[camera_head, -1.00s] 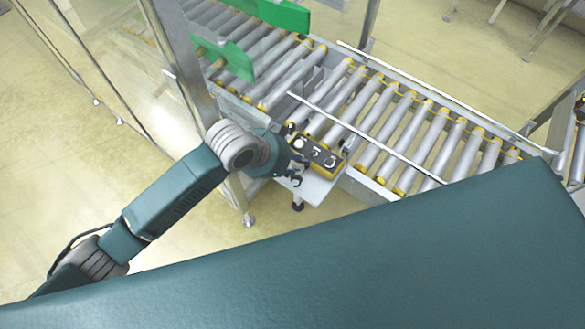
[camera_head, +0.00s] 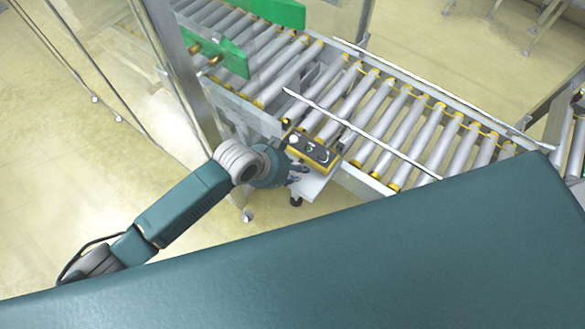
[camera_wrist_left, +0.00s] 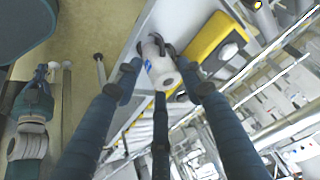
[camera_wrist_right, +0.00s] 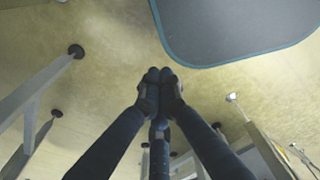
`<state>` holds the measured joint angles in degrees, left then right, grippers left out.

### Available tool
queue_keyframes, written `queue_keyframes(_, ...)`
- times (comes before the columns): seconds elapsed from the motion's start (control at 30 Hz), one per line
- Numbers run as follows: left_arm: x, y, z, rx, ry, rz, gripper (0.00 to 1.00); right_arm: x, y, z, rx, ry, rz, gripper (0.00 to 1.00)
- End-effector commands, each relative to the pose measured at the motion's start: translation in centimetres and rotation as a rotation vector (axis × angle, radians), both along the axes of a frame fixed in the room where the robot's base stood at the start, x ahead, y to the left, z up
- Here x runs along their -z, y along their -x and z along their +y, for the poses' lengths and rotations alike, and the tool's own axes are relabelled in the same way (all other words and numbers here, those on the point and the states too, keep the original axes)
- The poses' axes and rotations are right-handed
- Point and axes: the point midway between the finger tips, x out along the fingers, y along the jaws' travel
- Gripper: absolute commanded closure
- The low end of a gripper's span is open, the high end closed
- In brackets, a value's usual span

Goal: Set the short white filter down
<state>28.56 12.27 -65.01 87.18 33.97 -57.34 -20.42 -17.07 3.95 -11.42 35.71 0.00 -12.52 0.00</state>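The short white filter (camera_wrist_left: 161,66) is a small white cylinder with a blue mark in the left wrist view. It lies between the fingers of my left gripper (camera_wrist_left: 158,76), over a grey shelf (camera_wrist_left: 200,20). Dark curved parts show at its far end. I cannot tell whether the fingers press on it or whether it rests on the shelf. In the head view my left gripper (camera_head: 296,177) is at the shelf (camera_head: 312,186) beside the yellow box, and the filter is hard to make out there. My right gripper (camera_wrist_right: 160,78) is shut and empty above the floor.
A yellow and black button box (camera_head: 313,152) stands right beside my left gripper. A roller conveyor (camera_head: 370,110) with a thin light rail runs behind it. A metal post (camera_head: 178,70) and green panels (camera_head: 222,55) stand at the left. The floor in front is clear.

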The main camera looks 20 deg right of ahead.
Motion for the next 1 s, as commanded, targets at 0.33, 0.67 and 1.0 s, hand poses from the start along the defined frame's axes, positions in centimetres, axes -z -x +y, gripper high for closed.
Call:
queue_keyframes(0.33,-0.3,0.0,0.0,-0.001,0.000,-0.001,0.49,-0.1,0.2,-0.5,-0.004,0.006,0.003,1.00)
queue_keyframes(0.67,-4.2,0.8,2.3,0.000,0.001,-0.004,0.49,0.2,0.4,-1.3,-0.006,0.016,0.008,1.00)
queue_keyframes(1.0,-9.4,2.2,5.3,0.000,0.001,-0.002,0.49,0.7,0.5,-1.3,-0.006,0.016,0.008,1.00)
